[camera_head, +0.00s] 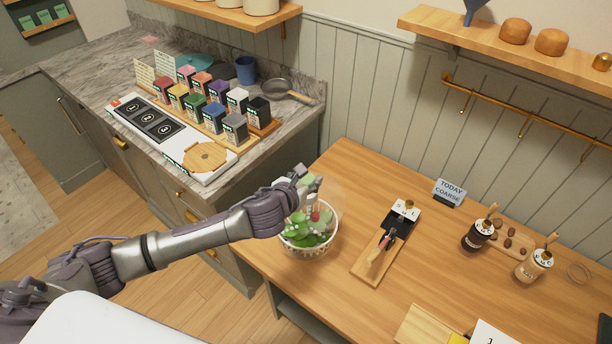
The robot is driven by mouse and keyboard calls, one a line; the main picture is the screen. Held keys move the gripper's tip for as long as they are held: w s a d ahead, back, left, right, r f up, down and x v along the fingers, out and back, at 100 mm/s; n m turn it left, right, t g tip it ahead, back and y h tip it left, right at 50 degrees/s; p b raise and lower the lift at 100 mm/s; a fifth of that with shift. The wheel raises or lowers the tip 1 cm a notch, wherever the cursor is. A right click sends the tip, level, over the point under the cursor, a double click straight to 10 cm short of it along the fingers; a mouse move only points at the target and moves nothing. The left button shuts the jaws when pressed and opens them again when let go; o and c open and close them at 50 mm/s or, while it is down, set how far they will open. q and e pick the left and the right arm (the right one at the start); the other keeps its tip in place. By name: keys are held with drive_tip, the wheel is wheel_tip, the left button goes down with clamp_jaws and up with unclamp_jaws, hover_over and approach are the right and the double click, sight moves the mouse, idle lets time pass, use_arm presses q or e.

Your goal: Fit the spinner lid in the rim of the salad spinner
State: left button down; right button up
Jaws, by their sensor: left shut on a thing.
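The salad spinner (308,251) is a white basket-like bowl near the left edge of the wooden table. Green leaves and a red piece show inside it. My left gripper (307,184) is above the spinner's back rim, its arm reaching in from the left. It is shut on the spinner lid (331,199), a clear, faint dome seen over the bowl. The lid's lower edge is hard to make out, so I cannot tell whether it touches the rim. The hand hides part of the lid. My right gripper is not in view.
A wooden board (368,272) with a black-and-white device stands right of the spinner. Two jars, a dark one (477,235) and a tan one (533,265), and a sign (449,192) stand farther right. The marble counter (95,82) holds several coloured boxes and a pan (279,88).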

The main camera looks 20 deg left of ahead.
use_arm(q)
drive_tip(key=shift+r, duration=0.1)
drive_tip(key=shift+f, duration=0.25)
drive_tip(key=shift+f+b, duration=1.45)
drive_tip(key=shift+f, duration=1.2)
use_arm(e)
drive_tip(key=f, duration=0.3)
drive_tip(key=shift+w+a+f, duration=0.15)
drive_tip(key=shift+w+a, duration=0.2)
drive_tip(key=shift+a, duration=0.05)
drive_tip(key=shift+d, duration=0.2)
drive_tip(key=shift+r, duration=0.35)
use_arm(q)
drive_tip(key=shift+p, duration=0.75)
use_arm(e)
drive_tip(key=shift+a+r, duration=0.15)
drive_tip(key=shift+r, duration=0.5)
